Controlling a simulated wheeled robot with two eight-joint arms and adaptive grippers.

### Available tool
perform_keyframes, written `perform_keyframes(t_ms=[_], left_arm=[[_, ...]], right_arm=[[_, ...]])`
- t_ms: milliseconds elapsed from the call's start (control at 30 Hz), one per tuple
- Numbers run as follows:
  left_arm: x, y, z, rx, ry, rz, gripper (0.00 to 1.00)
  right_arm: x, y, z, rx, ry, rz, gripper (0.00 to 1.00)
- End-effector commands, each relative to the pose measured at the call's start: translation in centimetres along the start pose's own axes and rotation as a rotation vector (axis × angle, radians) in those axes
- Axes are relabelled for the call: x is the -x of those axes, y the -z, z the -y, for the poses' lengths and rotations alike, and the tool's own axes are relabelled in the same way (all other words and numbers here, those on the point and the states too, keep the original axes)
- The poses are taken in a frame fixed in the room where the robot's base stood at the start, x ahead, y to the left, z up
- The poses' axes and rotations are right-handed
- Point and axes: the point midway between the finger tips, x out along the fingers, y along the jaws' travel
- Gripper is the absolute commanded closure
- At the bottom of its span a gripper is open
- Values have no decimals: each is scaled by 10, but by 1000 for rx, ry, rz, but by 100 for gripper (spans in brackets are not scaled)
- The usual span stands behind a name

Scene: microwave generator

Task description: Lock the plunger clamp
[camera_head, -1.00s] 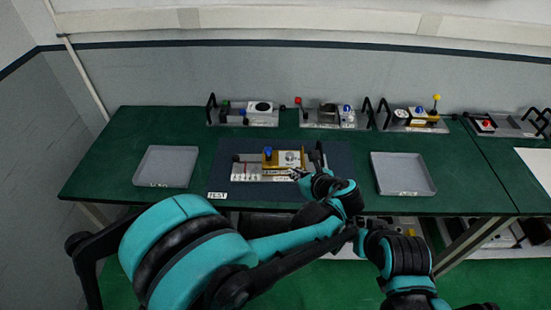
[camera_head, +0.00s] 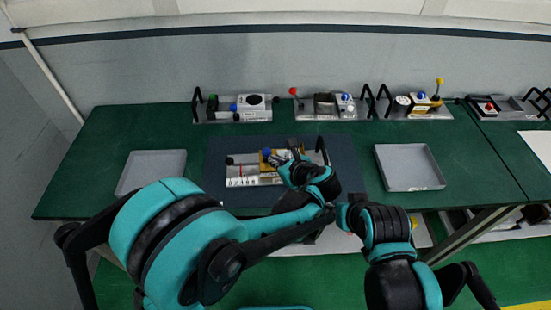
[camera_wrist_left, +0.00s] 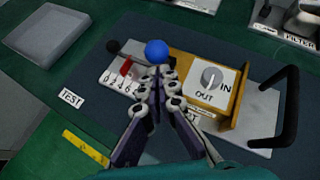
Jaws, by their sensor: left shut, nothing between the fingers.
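A test fixture stands on the dark mat (camera_head: 345,180). It has a blue ball knob (camera_wrist_left: 156,51), a black ball knob (camera_wrist_left: 112,46) at its left, a red pointer (camera_wrist_left: 126,67) over a numbered scale, and a yellow-brown bracket (camera_wrist_left: 238,98) with an IN/OUT dial (camera_wrist_left: 211,76). The head view also shows the blue knob (camera_head: 266,152). No label tells me which part is the plunger clamp. My left gripper (camera_wrist_left: 157,74) is shut and empty, its fingertips just below the blue knob in the wrist view; I cannot tell whether they touch it. My right gripper is not in view.
A black handle (camera_wrist_left: 284,108) rises at the fixture's right. Grey trays stand left (camera_head: 158,168) and right (camera_head: 410,167) of the mat. Other fixtures (camera_head: 232,108) line the back of the green table (camera_head: 90,160).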

Motion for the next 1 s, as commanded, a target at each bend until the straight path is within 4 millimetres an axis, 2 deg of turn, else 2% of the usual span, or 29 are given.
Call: perform_keyframes(t_ms=[1000], left_arm=[[0, -10, 5, -37, -35, -79, 100]], right_arm=[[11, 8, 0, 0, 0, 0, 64]])
